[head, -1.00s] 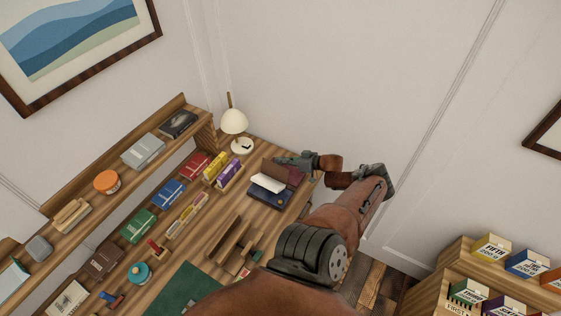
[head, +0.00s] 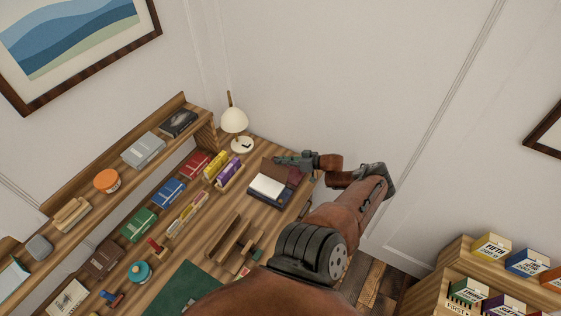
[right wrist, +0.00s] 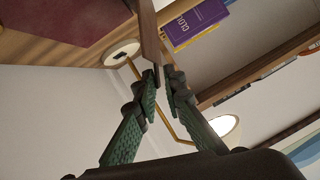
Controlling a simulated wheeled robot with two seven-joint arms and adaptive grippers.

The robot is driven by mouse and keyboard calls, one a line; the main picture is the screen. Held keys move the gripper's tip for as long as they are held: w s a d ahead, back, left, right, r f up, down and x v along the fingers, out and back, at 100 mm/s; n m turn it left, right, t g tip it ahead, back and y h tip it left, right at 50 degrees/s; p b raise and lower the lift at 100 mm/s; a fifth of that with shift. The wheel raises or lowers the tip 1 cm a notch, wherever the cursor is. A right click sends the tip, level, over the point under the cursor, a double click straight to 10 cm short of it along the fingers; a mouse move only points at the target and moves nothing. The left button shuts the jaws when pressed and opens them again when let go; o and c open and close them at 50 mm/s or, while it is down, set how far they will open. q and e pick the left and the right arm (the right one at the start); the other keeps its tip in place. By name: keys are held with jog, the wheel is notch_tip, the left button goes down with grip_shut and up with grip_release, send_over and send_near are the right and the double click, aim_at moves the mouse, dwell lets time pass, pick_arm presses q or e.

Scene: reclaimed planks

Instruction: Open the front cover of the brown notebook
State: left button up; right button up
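The brown notebook (head: 267,186) lies on the desk in the head view, with its white page showing. Its brown front cover (head: 276,170) is lifted and stands up at the far side of the page. My right gripper (head: 281,160) is at the upper edge of this cover. In the right wrist view, the green fingers of my right gripper (right wrist: 160,85) are close together with the thin brown cover (right wrist: 149,35) between their tips. The wrist view shows the cover nearly edge-on. My left gripper is not in view.
A white lamp (head: 234,121) stands behind the notebook, near the gripper. Yellow and purple books (head: 228,170) stand to its left. A dark red book (right wrist: 75,18) shows in the right wrist view. A wooden holder (head: 226,239) stands nearer on the desk (head: 208,219).

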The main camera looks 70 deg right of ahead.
jog(key=v, duration=1.1)
jog(key=shift+s, duration=0.35)
jog(key=shift+w+a, duration=0.1)
